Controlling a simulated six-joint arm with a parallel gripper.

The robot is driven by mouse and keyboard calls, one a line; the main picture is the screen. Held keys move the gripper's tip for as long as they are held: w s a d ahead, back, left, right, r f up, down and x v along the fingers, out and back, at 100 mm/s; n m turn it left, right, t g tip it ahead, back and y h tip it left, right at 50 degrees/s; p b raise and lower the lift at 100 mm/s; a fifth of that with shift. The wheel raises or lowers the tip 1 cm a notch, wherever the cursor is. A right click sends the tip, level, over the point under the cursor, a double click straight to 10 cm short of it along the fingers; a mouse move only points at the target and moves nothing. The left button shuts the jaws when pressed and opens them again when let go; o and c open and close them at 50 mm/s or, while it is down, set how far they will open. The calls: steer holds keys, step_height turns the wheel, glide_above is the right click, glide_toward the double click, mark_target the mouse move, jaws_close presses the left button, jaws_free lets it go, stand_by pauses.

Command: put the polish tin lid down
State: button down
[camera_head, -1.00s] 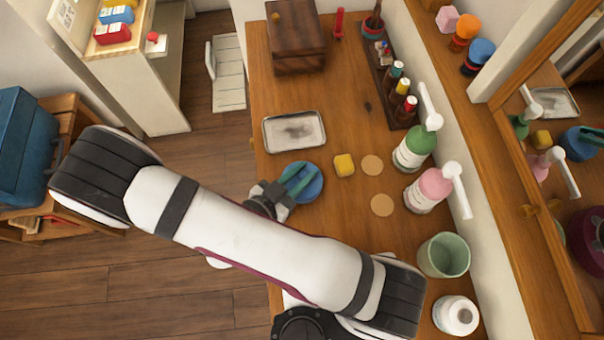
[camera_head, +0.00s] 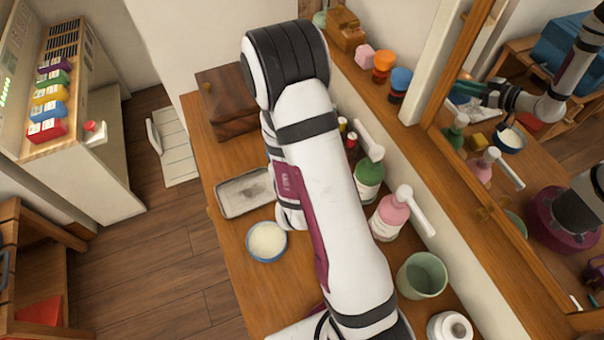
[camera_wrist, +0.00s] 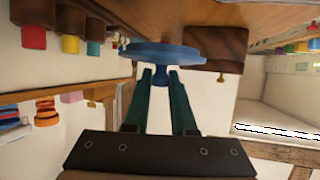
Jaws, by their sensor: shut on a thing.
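The polish tin lid (camera_wrist: 160,52) is a blue disc with a small knob, seen edge-on in the wrist view. My gripper (camera_wrist: 159,80) has its green fingers closed on the knob. The lid looks close to the tabletop (camera_wrist: 230,15), which is at the top of this upside-down view; I cannot tell whether it touches. In the head view my arm hides the gripper and lid. The blue polish tin (camera_head: 267,242) stands uncovered on the table near its left edge, showing pale contents.
A metal tray (camera_head: 243,193) lies behind the tin, and a dark wooden box (camera_head: 228,100) stands at the back. Green (camera_head: 368,181) and pink (camera_head: 390,217) pump bottles and a green cup (camera_head: 422,276) line the right side. A mirror (camera_head: 520,140) stands beyond the right-hand ledge.

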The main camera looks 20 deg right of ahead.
steer(key=d+n+y, duration=0.1)
steer(key=s+d+f+y, duration=0.1)
steer(key=s+d+f+n+y, duration=0.1)
steer(key=shift+d+f+n+t, duration=0.25)
steer(key=shift+n+t, duration=0.05)
steer(key=shift+s+f, duration=0.2)
steer(key=shift+f, duration=2.35)
steer(key=c, duration=0.7)
jaws_free()
steer(key=shift+f, duration=0.1)
steer(key=shift+c, duration=0.2)
steer(key=shift+v, duration=2.1)
